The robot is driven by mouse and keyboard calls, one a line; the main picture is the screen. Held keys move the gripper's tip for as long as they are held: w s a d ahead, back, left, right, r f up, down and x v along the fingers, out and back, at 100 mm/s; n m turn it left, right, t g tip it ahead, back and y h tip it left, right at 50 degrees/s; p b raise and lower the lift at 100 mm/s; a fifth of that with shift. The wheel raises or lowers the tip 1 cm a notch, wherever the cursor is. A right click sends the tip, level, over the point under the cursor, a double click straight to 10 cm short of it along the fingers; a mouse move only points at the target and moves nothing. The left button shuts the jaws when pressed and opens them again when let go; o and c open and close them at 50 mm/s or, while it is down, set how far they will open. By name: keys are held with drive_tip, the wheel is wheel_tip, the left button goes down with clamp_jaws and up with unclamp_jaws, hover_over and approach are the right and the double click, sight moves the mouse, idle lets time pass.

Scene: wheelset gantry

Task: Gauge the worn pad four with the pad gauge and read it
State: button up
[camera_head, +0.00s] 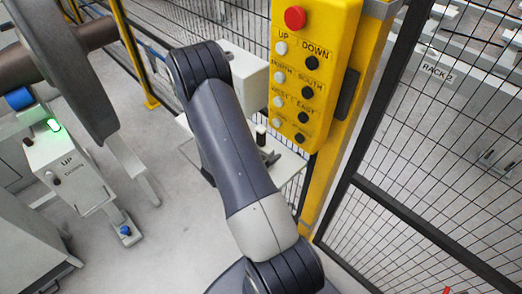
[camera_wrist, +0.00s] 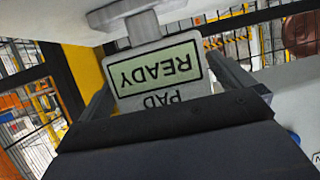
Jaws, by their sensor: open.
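The pad gauge (camera_wrist: 158,72) is in the wrist view, a pale plate with a black-framed greenish display. The display reads READY, and PAD shows beside it, both upside down in the picture. My gripper (camera_wrist: 168,88) is open, with one dark finger on each side of the gauge. I cannot tell whether either finger touches it. The dark gripper body hides the gauge's near end. In the head view my arm hides the gripper and the gauge. I cannot make out worn pad four in either view.
A yellow pendant (camera_head: 315,70) with a red button and labelled buttons stands close right of my arm. A small pale table (camera_head: 287,168) lies behind the arm. Mesh fencing (camera_head: 410,180) closes the right.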

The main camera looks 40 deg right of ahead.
drive_tip(key=shift+c, duration=0.2)
drive_tip(key=c, duration=1)
drive_tip(key=shift+c, duration=0.4)
drive_tip(key=shift+r, duration=0.1)
